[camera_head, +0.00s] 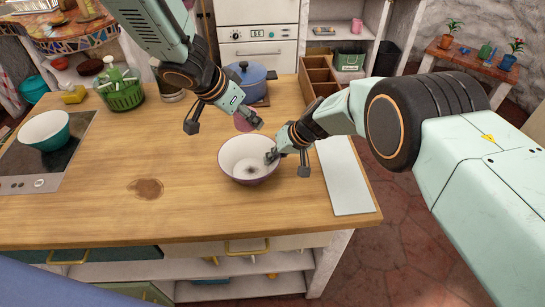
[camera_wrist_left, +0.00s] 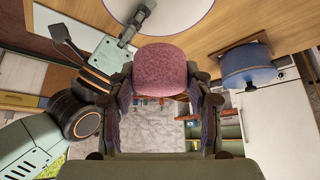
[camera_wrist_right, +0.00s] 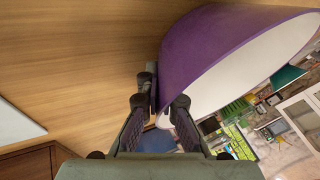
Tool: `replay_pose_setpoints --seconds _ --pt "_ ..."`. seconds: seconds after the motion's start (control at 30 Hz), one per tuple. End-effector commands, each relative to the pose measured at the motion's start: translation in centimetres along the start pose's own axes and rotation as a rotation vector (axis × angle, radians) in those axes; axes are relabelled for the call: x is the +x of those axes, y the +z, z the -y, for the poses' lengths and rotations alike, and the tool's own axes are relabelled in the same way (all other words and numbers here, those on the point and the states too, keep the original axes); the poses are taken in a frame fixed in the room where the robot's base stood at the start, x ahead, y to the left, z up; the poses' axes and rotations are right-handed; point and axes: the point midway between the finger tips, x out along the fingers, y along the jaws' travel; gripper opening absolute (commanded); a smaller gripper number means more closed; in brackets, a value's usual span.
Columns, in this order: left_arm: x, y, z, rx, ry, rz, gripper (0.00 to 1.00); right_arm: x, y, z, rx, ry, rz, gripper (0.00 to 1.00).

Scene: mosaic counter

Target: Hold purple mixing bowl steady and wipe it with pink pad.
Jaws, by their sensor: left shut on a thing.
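The purple mixing bowl (camera_head: 235,168), white inside, sits upright on the wooden counter. Its purple outer wall (camera_wrist_right: 205,50) fills the upper right of the right wrist view. My left gripper (camera_head: 224,120) is shut on the pink pad (camera_wrist_left: 164,72), which also shows in the head view (camera_head: 242,122). It holds the pad behind the bowl's far rim. My right gripper (camera_head: 288,162) is at the bowl's right rim, one finger inside and one outside. In the right wrist view its fingertips (camera_wrist_right: 164,92) straddle the wall; I cannot tell how tightly.
A blue pot (camera_head: 247,82) stands behind the pad. A white board (camera_head: 345,178) lies right of the bowl, below a wooden divided box (camera_head: 318,78). A teal bowl (camera_head: 45,130) and green basket (camera_head: 122,94) are at left. The counter's front left is clear.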

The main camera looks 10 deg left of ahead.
Motion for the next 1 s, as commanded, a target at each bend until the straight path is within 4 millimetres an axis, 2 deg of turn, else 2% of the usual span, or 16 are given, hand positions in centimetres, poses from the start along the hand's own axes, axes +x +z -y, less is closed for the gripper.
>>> replay_pose_setpoints --seconds 0.57,0.83,1.0 --pt "0.2 0.1 0.0 0.000 0.001 0.001 0.26 0.0 0.0 0.0 0.000 0.000 0.000 0.00" --pt "3.1 2.0 -0.1 -0.003 0.005 0.002 0.26 0.0 0.0 0.0 0.000 0.000 0.000 0.00" --pt "4.2 2.7 0.0 -0.002 0.001 0.000 0.26 0.0 0.0 0.0 0.000 0.000 -0.001 0.00"
